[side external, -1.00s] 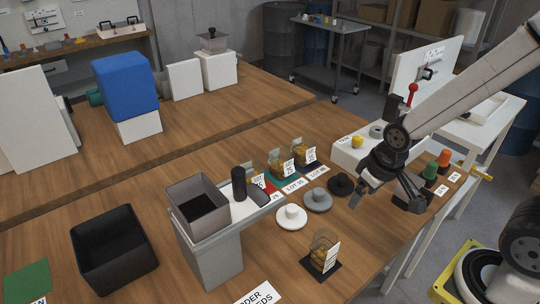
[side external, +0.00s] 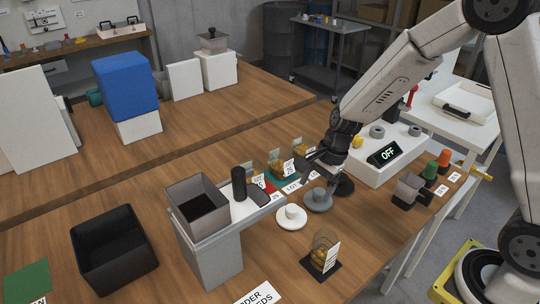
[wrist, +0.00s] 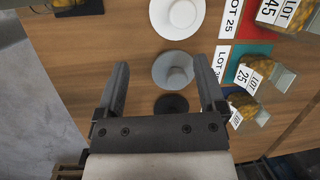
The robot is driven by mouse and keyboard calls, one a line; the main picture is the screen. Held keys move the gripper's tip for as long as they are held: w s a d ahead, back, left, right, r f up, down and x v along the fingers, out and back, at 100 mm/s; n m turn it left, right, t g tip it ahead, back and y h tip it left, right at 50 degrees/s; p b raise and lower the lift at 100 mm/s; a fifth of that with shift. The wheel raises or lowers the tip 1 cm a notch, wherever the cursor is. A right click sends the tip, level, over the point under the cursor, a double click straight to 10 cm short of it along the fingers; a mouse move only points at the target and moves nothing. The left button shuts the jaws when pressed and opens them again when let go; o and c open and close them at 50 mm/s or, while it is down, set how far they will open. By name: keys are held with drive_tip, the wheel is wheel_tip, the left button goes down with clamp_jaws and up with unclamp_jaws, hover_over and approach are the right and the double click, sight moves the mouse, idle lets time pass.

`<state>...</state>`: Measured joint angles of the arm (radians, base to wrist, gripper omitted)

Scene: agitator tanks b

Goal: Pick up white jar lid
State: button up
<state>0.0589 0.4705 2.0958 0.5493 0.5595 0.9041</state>
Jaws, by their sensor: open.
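The white jar lid (side external: 291,217) is a round disc with a knob on top, lying on the wooden table. It also shows at the top of the wrist view (wrist: 182,14), beyond my fingertips. A grey lid (side external: 318,201) lies beside it, and a black lid (side external: 343,185) lies past that. My gripper (side external: 315,173) is open and empty, above the grey and black lids and short of the white one. In the wrist view my open gripper (wrist: 161,62) has the grey lid (wrist: 172,70) between and below its fingers.
Clear jars on coloured mats with lot cards (side external: 292,186) stand behind the lids. A grey stand with an open bin (side external: 208,250) is left of the white lid. Another jar on a black mat (side external: 322,257) stands in front. A white box with an OFF display (side external: 384,153) is right.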

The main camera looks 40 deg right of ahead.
sight(293, 207)
drive_tip(key=w+m, duration=0.1)
drive_tip(key=w+f+m, duration=0.1)
drive_tip(key=m, duration=0.1)
drive_tip(key=w+f+m+y, duration=0.1)
drive_tip(key=shift+w+a+m, duration=0.2)
drive_tip(key=shift+a+m, duration=0.1)
drive_tip(key=shift+a, duration=0.1)
drive_tip(key=shift+f, duration=0.1)
drive_tip(key=shift+x, duration=1.2)
drive_tip(key=shift+a, duration=0.1)
drive_tip(key=shift+x, duration=2.55)
drive_tip(key=shift+s+a, duration=0.1)
drive_tip(key=shift+s, duration=0.1)
clamp_jaws()
